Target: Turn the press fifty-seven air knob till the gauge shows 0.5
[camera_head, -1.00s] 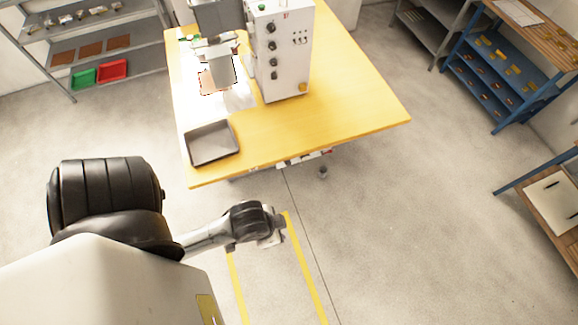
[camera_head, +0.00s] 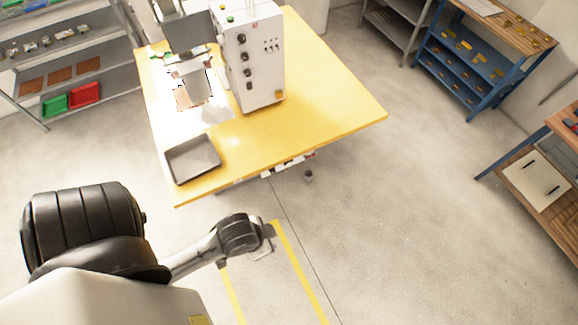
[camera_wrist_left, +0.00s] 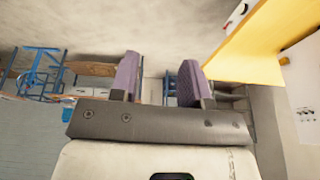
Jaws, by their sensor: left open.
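The white press cabinet (camera_head: 258,85) stands on the yellow table (camera_head: 320,105). A column of several dark knobs (camera_head: 245,57) runs down its front face. I cannot tell which is the air knob, and no gauge reading is legible. In the head view my left gripper (camera_head: 266,246) is low over the floor, in front of the table and well apart from the press. In the left wrist view its two purple-grey fingers (camera_wrist_left: 158,80) are spread with nothing between them. My right gripper is not in view.
A grey tray (camera_head: 193,160) lies near the table's front left corner. Grey shelving with a red bin (camera_head: 85,93) and a green bin (camera_head: 55,104) stands at left. A blue shelf unit (camera_head: 470,60) and a wooden bench (camera_head: 540,180) stand at right.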

